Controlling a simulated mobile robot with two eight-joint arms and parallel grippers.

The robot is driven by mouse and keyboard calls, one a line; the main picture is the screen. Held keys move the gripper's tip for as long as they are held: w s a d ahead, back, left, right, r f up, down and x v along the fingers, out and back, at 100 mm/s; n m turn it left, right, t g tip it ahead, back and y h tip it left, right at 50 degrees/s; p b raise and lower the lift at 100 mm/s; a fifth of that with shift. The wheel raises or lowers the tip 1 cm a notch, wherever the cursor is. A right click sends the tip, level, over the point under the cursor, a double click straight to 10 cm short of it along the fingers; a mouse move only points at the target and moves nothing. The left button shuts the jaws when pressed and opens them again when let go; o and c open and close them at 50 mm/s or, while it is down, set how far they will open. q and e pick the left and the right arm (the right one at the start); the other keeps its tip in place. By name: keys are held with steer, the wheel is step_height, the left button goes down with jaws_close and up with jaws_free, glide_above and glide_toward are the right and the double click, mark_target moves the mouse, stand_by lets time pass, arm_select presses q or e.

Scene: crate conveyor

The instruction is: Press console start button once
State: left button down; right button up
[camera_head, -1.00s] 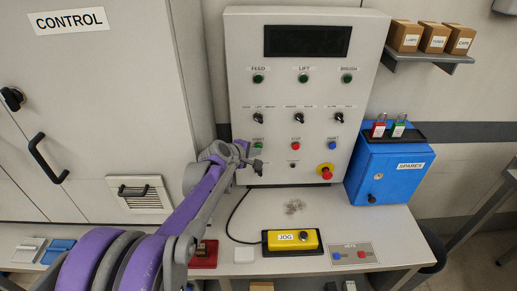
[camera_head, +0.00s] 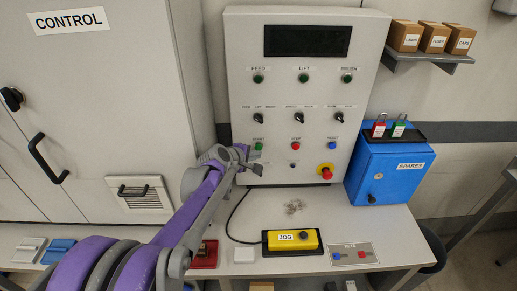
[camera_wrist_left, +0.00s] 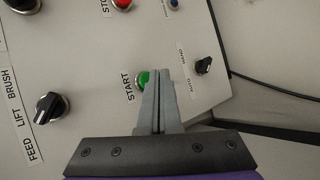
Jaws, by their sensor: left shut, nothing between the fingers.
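The green START button (camera_head: 259,146) is on the upright grey console panel (camera_head: 290,95), in the lower left of its controls. My right gripper is not in view.
Nearby on the panel are the red STOP button (camera_head: 296,146), a blue button (camera_head: 332,146), a red emergency knob (camera_head: 326,170) and black selector switches (camera_head: 257,118). A yellow JOG box (camera_head: 292,240) lies on the table below. A blue SPARES box (camera_head: 390,172) stands right.

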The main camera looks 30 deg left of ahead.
arm_select(q)
steer(key=shift+s+d, duration=0.45)
steer(key=shift+s, duration=0.25)
steer(key=shift+s+d, duration=0.45)
steer(key=shift+s, duration=0.3)
steer(key=shift+s+d, duration=0.45)
steer(key=shift+s, duration=0.25)
steer(key=s+d+f+m+g+h+p, duration=0.15)
steer(key=s+d+m+g, duration=0.25)
steer(key=s+d+m, duration=0.85)
steer(key=s+d+f+m+g+y+p, duration=0.1)
steer(key=s+f+m, duration=0.1)
steer(key=s, duration=0.5)
steer(key=s+d+f+m+g+y, duration=0.1)
steer(key=s+f+m, duration=0.1)
steer(key=s+m, duration=0.2)
steer(key=s, duration=0.3)
steer(key=shift+d+p, duration=0.15)
steer(key=shift+p, duration=0.2)
